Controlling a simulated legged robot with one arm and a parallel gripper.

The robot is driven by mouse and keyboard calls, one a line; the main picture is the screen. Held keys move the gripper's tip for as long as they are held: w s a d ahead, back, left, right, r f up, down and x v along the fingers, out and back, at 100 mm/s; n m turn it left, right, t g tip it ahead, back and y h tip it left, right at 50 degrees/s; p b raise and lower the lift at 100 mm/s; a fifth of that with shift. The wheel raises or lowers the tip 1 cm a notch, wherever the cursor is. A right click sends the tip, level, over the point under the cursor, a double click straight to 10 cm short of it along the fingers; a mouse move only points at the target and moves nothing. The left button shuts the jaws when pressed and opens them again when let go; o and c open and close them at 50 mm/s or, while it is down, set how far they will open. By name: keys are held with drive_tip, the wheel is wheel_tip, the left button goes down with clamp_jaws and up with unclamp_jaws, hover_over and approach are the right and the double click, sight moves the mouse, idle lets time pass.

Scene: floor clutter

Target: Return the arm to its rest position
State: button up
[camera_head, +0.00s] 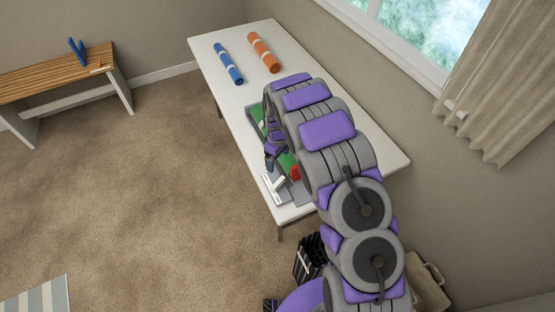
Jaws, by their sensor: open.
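My arm reaches out over the white table (206,51) from the lower right of the view. My gripper (272,160) hangs at the arm's far end, pointing down over a grey tray (254,116) on the table. Its jaws are open and small in view; I see nothing held between them. The tray has a green surface, with a red item (295,173) near its front end. My arm hides much of the tray and the table's right side.
A blue roll (228,63) and an orange roll (263,53) lie at the table's far end. White pieces (274,188) lie near its front left edge. A wooden bench (55,75) stands at left. A brown bag (428,285) sits at lower right.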

idle(0.4)
drive_tip(key=s+d+r+m+b, duration=0.3)
drive_tip(key=s+d+r, duration=0.2)
drive_tip(key=s+r, duration=0.35)
drive_tip(key=s+d+r+m+b, duration=0.25)
drive_tip(key=s+d+r, duration=0.25)
drive_tip(key=s+r, duration=0.35)
drive_tip(key=s+r+m+g+b, duration=0.1)
drive_tip(key=s+m+b, duration=0.3)
drive_tip(key=s, duration=2.3)
drive_tip(key=shift+d+r+m+g+b, duration=0.3)
drive_tip(key=shift+d+r+m+g, duration=0.15)
drive_tip(key=shift+r+m, duration=0.15)
drive_tip(key=shift+w, duration=0.1)
